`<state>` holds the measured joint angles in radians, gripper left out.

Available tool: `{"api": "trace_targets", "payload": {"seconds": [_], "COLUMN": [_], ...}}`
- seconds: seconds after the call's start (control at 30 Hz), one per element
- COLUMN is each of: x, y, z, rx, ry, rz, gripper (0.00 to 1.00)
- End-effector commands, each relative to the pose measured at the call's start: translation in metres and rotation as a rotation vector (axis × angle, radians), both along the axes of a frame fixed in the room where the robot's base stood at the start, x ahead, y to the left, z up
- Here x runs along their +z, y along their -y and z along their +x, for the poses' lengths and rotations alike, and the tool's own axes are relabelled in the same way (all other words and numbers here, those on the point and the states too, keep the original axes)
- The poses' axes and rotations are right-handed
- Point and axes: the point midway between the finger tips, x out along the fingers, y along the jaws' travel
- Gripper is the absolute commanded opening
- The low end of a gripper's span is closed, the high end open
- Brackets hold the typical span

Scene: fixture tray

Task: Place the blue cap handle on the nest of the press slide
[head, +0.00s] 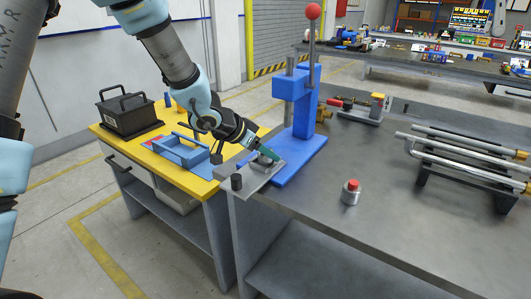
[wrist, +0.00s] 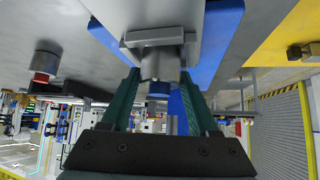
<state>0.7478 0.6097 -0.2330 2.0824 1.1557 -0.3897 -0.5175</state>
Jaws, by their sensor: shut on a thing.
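The blue cap handle (wrist: 158,88) is a short grey cylinder with a blue end, seen upside down in the wrist view. It sits between the green fingers of my gripper (wrist: 160,76), which is shut on it. The handle is right at the grey nest block of the press slide (wrist: 155,38); I cannot tell whether it rests fully on it. In the head view, my gripper (head: 264,153) is low over the grey press slide (head: 246,183), in front of the blue press (head: 293,115). The fingers mostly hide the handle there.
A black knob (head: 237,182) stands at the slide's near end. A red-topped grey cylinder (head: 351,192) stands on the grey bench to the right. A blue open tray (head: 181,151) and a black box (head: 127,112) are on the yellow table. The front of the bench is clear.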

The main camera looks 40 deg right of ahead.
Motion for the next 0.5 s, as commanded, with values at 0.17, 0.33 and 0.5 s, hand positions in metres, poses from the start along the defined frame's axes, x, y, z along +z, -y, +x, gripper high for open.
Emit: {"api": "trace_targets", "payload": {"seconds": [0.17, 0.33, 0.5], "x": [-0.0013, -0.0025, -0.0025], "y": [0.0001, 0.0000, 0.0000], "z": [0.0000, -0.0001, -0.0001], "rx": [0.000, 0.000, 0.000], "ry": [0.000, 0.000, 0.000], "rz": [-0.001, 0.000, 0.000], "gripper": [0.00, 0.72, 0.91]}}
